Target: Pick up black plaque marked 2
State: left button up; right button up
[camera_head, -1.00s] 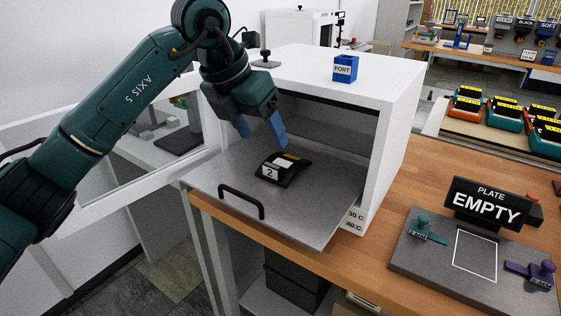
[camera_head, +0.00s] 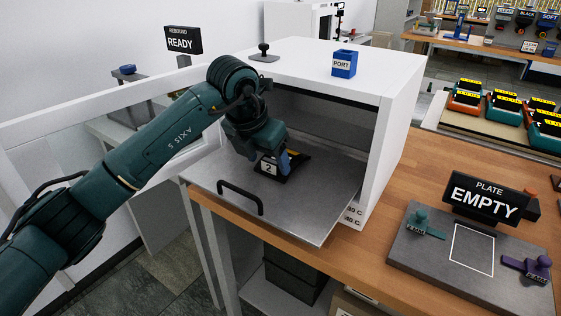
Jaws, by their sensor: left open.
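The black plaque marked 2 (camera_head: 268,169) lies on the grey pull-out shelf (camera_head: 310,205) of the white oven-like box. Its white label with the 2 shows, and its upper part is partly hidden by my gripper. My left gripper (camera_head: 276,162) points down at the plaque with its blue fingers open. One finger shows at the plaque's right side; the other is mostly hidden. I cannot tell whether the fingers touch the plaque. My right gripper is not in view.
The white box (camera_head: 395,130) walls in the shelf's right and back. A black handle (camera_head: 240,198) stands at the shelf's front. A blue PORT cup (camera_head: 344,64) sits on top. A plate station with an EMPTY sign (camera_head: 486,205) stands at right.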

pick_arm(q)
jog(key=shift+w+d+f, duration=0.15)
jog(key=shift+w+f, duration=0.1)
jog(key=shift+f, duration=0.35)
jog(key=shift+c, duration=0.5)
jog(key=c, duration=1)
